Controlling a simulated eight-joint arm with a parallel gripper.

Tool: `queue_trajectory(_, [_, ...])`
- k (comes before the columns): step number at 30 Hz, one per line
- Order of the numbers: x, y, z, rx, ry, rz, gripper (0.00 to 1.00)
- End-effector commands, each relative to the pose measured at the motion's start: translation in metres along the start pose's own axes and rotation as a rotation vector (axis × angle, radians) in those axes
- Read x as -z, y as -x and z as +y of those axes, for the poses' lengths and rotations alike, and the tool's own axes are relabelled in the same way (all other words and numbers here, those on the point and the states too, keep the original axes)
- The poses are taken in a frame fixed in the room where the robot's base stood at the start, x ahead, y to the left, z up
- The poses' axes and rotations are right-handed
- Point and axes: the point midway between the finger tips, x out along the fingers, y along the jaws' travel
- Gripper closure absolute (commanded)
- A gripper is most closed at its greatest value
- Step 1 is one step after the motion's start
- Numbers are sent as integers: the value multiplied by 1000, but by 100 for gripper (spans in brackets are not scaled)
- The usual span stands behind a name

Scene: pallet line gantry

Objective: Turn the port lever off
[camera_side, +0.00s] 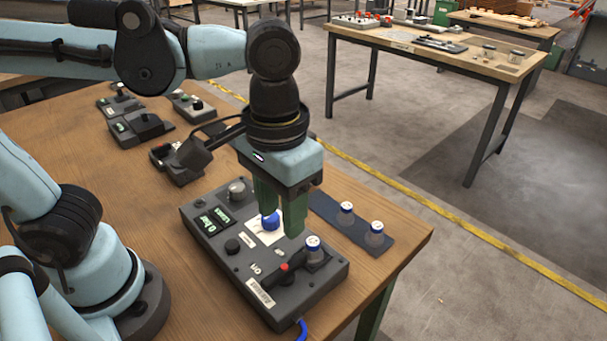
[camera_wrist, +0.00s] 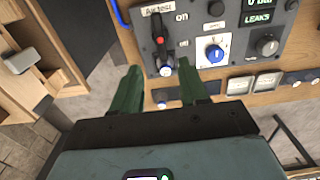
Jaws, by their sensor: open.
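A dark grey control panel (camera_side: 222,258) lies on the wooden table. A black lever with a red part (camera_side: 284,270) sits at its front right end, and a blue-capped vial (camera_side: 314,250) stands beside it. In the wrist view the lever (camera_wrist: 158,30) lies near the "Air test" label, with the vial (camera_wrist: 167,68) below it. A blue knob on a white plate (camera_wrist: 213,54) is to its right. My gripper (camera_side: 279,218) points down over the panel, with its green fingers apart and empty. In the side view the fingers partly hide the blue knob. I cannot tell which control is the port lever.
Two blue-capped vials (camera_side: 375,233) stand on a dark mat right of the panel. Other small control boxes (camera_side: 140,127) sit farther back on the table. A blue cable (camera_side: 302,329) leaves the panel's front. The table's right edge is close by.

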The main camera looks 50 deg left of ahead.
Motion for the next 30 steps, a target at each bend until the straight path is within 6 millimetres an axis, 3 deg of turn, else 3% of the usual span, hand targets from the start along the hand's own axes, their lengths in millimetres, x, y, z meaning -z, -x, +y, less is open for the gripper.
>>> queue_trajectory(21, [1,-89,0,-2,0,3,56])
queue_trajectory(30, [1,-112,0,-2,0,3,56])
